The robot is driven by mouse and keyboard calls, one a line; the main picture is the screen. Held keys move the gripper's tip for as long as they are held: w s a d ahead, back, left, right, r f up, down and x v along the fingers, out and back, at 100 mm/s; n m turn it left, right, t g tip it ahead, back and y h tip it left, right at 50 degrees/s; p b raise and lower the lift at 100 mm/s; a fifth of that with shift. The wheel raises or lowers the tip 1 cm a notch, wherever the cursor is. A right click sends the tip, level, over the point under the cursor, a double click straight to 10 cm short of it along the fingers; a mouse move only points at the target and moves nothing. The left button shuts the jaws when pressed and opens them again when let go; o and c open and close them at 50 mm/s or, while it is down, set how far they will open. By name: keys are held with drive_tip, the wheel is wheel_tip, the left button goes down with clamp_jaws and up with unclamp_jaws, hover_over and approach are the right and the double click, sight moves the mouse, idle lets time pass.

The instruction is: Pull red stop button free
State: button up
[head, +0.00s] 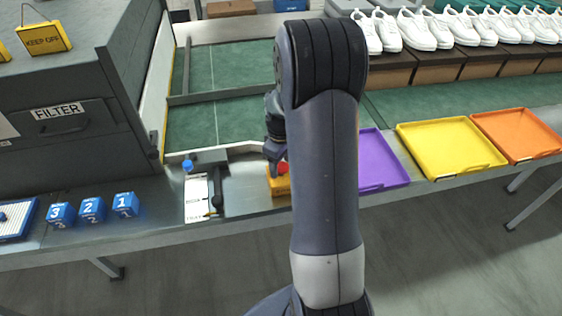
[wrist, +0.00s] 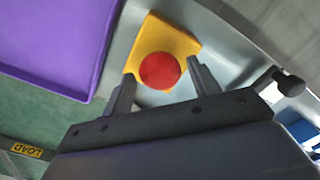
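The red stop button (wrist: 160,70) is a round red cap on a yellow box (wrist: 168,35). In the wrist view it sits just beyond and between the fingertips of my gripper (wrist: 157,78). The two fingers are apart, with nothing seen held between them. In the head view the red button (head: 283,168) and yellow box (head: 279,187) show partly, on the metal bench edge. My arm hides their right side. My gripper (head: 276,158) is above and beside the button there. Whether the fingers touch the cap cannot be told.
A purple tray (head: 383,160) lies right of the box, with yellow (head: 452,148) and orange (head: 520,134) trays beyond. Blue numbered cubes (head: 92,209) sit farther left. White shoes (head: 425,30) line the back.

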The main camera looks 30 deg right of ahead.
sight(281, 165)
drive_tip(key=c, duration=1.2)
drive_tip(key=shift+r+p, duration=0.45)
drive_tip(key=shift+r, duration=0.35)
drive_tip(key=shift+w, duration=0.1)
drive_tip(key=o, duration=1.4)
wheel_tip(281, 165, up, 11)
drive_tip(key=shift+f, duration=0.15)
wheel_tip(281, 165, down, 13)
drive_tip(key=shift+r+b, duration=0.15)
drive_tip(key=shift+b, duration=0.45)
drive_tip(key=shift+r, duration=0.7)
